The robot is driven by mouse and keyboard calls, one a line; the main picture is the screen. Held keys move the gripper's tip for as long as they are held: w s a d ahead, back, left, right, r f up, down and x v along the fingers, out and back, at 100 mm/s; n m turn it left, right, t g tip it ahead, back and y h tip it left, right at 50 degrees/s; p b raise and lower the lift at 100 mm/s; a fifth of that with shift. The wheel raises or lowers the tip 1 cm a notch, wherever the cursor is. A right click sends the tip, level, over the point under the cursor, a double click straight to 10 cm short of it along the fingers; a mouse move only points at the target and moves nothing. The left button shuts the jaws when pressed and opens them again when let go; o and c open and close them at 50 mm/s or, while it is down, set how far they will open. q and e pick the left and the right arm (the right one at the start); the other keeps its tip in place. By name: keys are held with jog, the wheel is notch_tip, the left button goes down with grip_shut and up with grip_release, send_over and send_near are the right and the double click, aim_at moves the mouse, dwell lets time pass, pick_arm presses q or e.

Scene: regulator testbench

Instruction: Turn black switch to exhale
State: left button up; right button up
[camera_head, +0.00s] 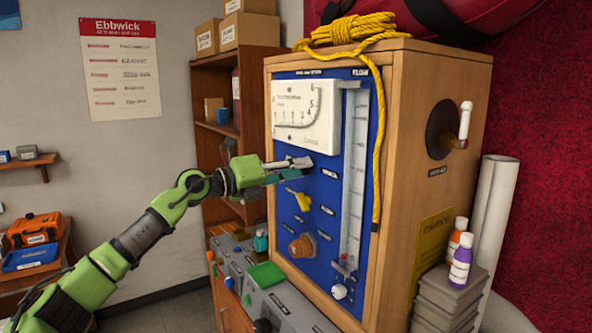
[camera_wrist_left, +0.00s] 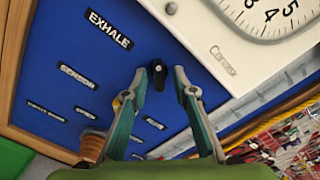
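The black switch (camera_wrist_left: 168,76) shows in the left wrist view on the blue panel (camera_wrist_left: 60,40), below the white gauge. The EXHALE label (camera_wrist_left: 109,30) is up and left of it. My left gripper (camera_wrist_left: 169,72) has its two fingers apart, with the tips on either side of the switch; I cannot tell whether they touch it. In the head view my left gripper (camera_head: 305,168) reaches the blue panel (camera_head: 335,215) just under the gauge and hides the switch. My right gripper is in neither view.
The white gauge (camera_head: 306,115) is just above the left gripper. A yellow knob (camera_head: 299,199) and a brown knob (camera_head: 302,246) sit lower on the panel. A clear vertical tube (camera_head: 353,180) and yellow rope (camera_head: 378,140) are to the right. Grey boxes (camera_head: 280,300) stand below.

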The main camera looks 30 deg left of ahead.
pick_arm(q)
jog(key=shift+s, duration=0.1)
jog(key=v, duration=0.7)
dwell(0.6)
jog(key=shift+s+a, duration=0.1)
jog(key=shift+s, duration=0.05)
dwell(0.4)
